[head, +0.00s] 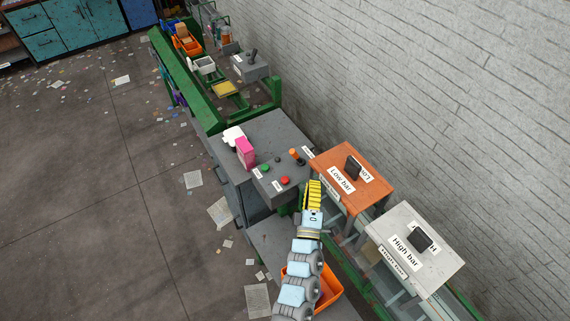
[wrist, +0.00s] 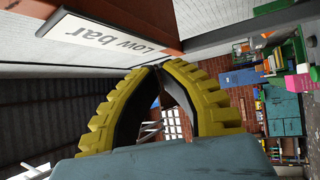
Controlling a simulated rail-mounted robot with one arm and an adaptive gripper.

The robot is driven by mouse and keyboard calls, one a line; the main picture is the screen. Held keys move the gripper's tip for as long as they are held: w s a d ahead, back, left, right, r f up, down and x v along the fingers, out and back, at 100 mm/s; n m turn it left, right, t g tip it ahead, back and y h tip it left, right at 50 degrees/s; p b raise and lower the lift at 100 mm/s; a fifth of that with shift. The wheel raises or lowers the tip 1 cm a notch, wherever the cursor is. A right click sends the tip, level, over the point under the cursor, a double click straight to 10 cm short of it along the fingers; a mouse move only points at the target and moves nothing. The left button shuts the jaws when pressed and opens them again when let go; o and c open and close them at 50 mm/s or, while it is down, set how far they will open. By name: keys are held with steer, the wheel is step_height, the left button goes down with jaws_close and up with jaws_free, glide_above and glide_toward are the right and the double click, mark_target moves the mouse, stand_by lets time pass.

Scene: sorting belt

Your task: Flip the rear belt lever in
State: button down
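A small grey box (head: 250,69) with a dark upright lever (head: 252,56) stands beside the far end of the green-framed belt in the head view. A nearer grey control box (head: 275,176) carries an orange-tipped lever (head: 296,155), a green button and a red button. I cannot tell from the labels which lever is the rear one. My gripper (head: 313,185) is beside the near control box, left of the Low bar housing. In the wrist view its yellow fingers (wrist: 166,68) meet at the tips with nothing between them. Neither lever is clearly visible in the wrist view.
The brown Low bar housing (head: 325,160) and white High bar housing (head: 390,240) stand close on the right, each with a black handle. An orange crate (head: 330,286) is below my arm.

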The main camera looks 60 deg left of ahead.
steer(key=a+f+n+h+b, duration=0.2)
steer(key=a+f+n+b, duration=0.1)
steer(key=a+f, duration=0.2)
steer(key=s+a+f+n+g+h+b, duration=0.1)
steer(key=a+f+n+h+b, duration=0.2)
steer(key=a+f, duration=0.2)
steer(key=s+a+f+n+h+b, duration=0.1)
steer(key=a+f+n+h+b, duration=0.2)
steer(key=a, duration=0.6)
steer(key=shift+s+f+n+g, duration=0.15)
steer(key=shift+f+n+g, duration=0.15)
steer(key=shift+f+n, duration=0.5)
steer(key=shift+s+a+f+h+b, duration=0.35)
steer(key=shift+s+h+b, duration=0.2)
steer(key=shift+h+b, duration=0.35)
steer(key=s+h+b, duration=0.1)
steer(key=s+r+n+t+h+b, duration=0.1)
steer(key=s, duration=0.1)
steer(key=s+n+t+h+b, duration=0.1)
steer(key=h, duration=0.1)
steer(key=shift+s+a+r, duration=0.1)
steer(key=shift+s+r, duration=0.15)
steer(key=shift+r, duration=0.05)
steer(key=shift+s+d+r+h+b, duration=0.4)
steer(key=shift+s+h, duration=0.1)
steer(key=shift+s, duration=0.15)
steer(key=shift+w, duration=0.1)
